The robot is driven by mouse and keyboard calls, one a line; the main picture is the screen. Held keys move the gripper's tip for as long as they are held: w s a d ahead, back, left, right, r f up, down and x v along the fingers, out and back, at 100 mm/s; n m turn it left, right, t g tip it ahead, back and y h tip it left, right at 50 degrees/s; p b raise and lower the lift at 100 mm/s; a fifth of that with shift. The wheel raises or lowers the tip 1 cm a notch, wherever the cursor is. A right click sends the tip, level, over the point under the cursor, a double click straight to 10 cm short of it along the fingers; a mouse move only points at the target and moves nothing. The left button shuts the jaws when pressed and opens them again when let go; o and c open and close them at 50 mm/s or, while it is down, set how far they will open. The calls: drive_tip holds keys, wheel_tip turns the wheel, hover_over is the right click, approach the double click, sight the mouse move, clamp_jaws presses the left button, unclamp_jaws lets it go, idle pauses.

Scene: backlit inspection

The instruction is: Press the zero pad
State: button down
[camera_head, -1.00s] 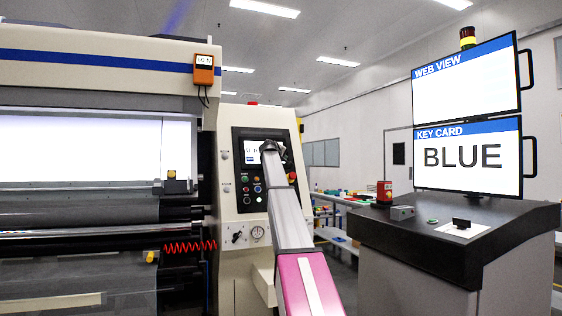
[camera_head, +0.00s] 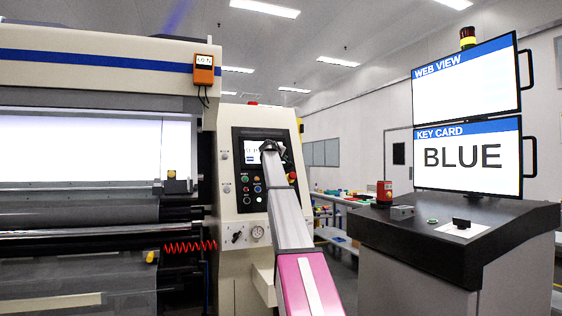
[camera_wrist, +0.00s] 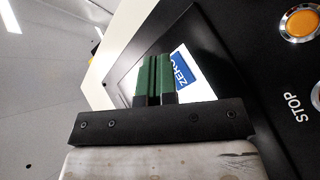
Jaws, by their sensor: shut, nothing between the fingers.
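The blue zero pad (camera_wrist: 182,68), lettered ZERO, shows on a white touch screen (camera_wrist: 197,87) in the wrist view. My gripper (camera_wrist: 154,60) has green fingers shut together, with nothing between them. The fingertips are over the screen, just left of the visible lettering, and they hide part of the pad and screen. I cannot tell whether they touch the glass. In the head view my gripper (camera_head: 268,147) covers the right part of the screen (camera_head: 252,152) on the machine's control panel.
Buttons surround the screen, including an orange button (camera_wrist: 300,23) in the wrist view. An inspection machine with a lit web (camera_head: 90,150) stands left. A monitor (camera_head: 467,157) reads KEY CARD BLUE.

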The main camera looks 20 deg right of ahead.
drive_tip(key=shift+w+f, duration=0.1)
drive_tip(key=shift+w, duration=0.25)
drive_tip(key=shift+w+f, duration=0.15)
drive_tip(key=shift+w, duration=0.2)
idle(0.6)
drive_tip(key=shift+s, duration=0.15)
idle(0.3)
drive_tip(key=shift+s+r, duration=0.3)
drive_tip(key=shift+s, duration=0.3)
drive_tip(key=shift+s+d+r, duration=0.1)
drive_tip(key=shift+s+r, duration=0.2)
drive_tip(key=shift+s, duration=0.45)
drive_tip(key=shift+s+a+r, duration=0.1)
drive_tip(key=shift+s+r, duration=0.25)
drive_tip(key=shift+s, duration=0.45)
drive_tip(key=shift+s+d+r, duration=0.1)
drive_tip(key=shift+s+r, duration=0.2)
drive_tip(key=shift+s, duration=0.45)
drive_tip(key=shift+s, duration=0.1)
